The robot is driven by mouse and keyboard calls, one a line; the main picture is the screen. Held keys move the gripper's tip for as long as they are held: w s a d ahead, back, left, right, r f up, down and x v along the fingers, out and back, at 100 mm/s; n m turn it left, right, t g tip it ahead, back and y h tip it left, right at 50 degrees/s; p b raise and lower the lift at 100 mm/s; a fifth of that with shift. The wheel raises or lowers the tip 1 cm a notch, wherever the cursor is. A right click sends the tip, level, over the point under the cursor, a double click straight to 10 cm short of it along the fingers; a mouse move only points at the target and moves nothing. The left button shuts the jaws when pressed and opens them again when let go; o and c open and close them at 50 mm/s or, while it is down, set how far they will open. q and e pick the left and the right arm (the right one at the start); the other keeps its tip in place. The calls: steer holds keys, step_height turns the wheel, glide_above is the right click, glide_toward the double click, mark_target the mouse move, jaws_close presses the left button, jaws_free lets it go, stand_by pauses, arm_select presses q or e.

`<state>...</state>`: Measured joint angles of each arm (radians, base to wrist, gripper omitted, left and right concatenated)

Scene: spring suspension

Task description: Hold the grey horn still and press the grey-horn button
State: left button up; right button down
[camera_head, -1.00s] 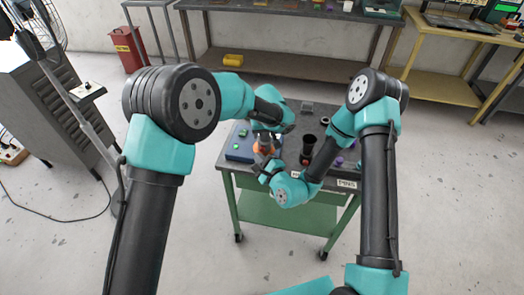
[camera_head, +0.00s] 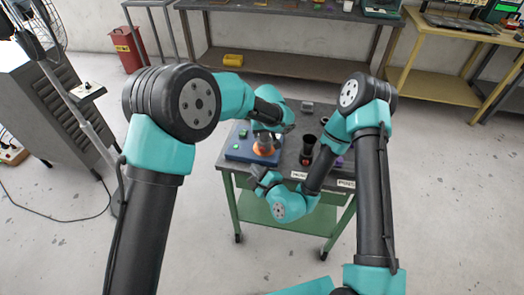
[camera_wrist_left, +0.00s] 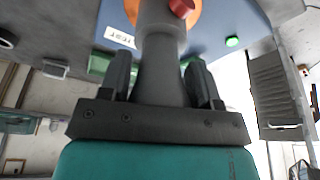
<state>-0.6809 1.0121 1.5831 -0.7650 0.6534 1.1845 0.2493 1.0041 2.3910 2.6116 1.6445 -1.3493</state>
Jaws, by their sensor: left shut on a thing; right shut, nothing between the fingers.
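The grey horn (camera_wrist_left: 160,50) is a flared grey cylinder between the fingers of my left gripper (camera_wrist_left: 160,78), which is shut on it. An orange ring (camera_wrist_left: 203,12) surrounds its far end, and a red knob (camera_wrist_left: 182,7) shows beside it. In the head view the orange ring (camera_head: 266,151) sits on a blue box (camera_head: 237,152). A lit green button (camera_wrist_left: 232,42) and a white label (camera_wrist_left: 119,37) show on the blue surface. More green buttons (camera_head: 243,133) lie on the box's left side. My right gripper (camera_head: 256,180) is shut and empty, in front of the box, apart from the horn.
The box stands on a dark-topped green cart (camera_head: 290,170). A black cup-like part (camera_head: 308,145) stands right of the box, close to my right arm. A small grey item (camera_head: 307,107) lies at the back. Purple pieces (camera_head: 339,161) lie to the right.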

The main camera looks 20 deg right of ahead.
stand_by(0.4)
arm_select(q)
steer(key=o, duration=1.1)
steer(key=v, duration=1.2)
